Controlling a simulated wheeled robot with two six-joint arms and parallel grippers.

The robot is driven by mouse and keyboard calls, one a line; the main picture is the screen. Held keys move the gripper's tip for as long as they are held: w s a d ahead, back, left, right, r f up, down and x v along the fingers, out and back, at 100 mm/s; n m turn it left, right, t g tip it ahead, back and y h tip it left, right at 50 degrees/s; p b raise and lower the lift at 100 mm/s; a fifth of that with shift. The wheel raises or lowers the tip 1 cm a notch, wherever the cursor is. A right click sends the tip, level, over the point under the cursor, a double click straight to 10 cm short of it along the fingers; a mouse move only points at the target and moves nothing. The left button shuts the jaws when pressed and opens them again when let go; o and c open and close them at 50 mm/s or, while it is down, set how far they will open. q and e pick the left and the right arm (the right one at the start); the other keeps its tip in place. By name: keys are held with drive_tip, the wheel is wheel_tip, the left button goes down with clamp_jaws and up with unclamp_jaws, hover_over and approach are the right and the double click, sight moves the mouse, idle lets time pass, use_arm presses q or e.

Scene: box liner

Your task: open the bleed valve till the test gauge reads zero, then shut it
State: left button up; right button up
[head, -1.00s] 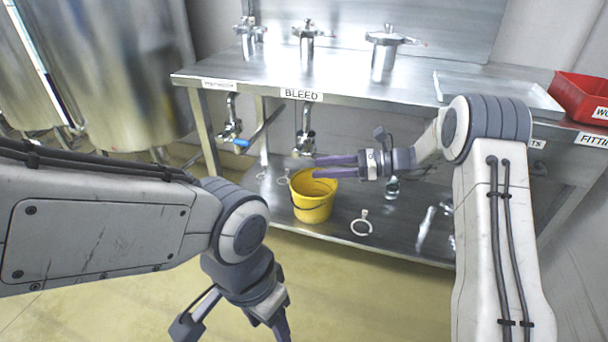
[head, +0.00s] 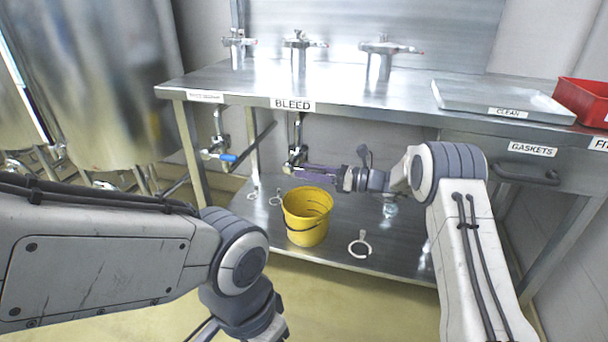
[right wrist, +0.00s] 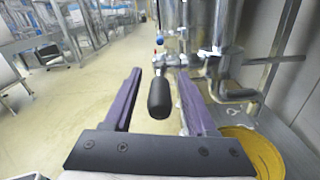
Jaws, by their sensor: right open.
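The bleed valve (head: 297,152) hangs on a pipe below the BLEED label (head: 293,104). In the right wrist view its black lever grip (right wrist: 160,97) points towards the camera, joined to metal pipework behind. My right gripper (head: 306,171) is open, seen nearly edge-on in the head view. In the right wrist view its purple fingers (right wrist: 156,88) stand on both sides of the black grip, with gaps showing. My left wrist shows at the bottom of the head view, its fingers cut off by the frame edge. I cannot make out a test gauge or its reading.
A yellow bucket (head: 307,217) stands on the lower shelf (head: 350,268) below the valve, beside a loose clamp ring (head: 359,244). A blue-handled valve (head: 228,157) is to the left. The steel bench (head: 220,80) overhangs the valves, with a gaskets drawer (head: 533,168) at right.

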drive_tip(key=shift+x, duration=0.8)
clamp_jaws()
idle(0.9)
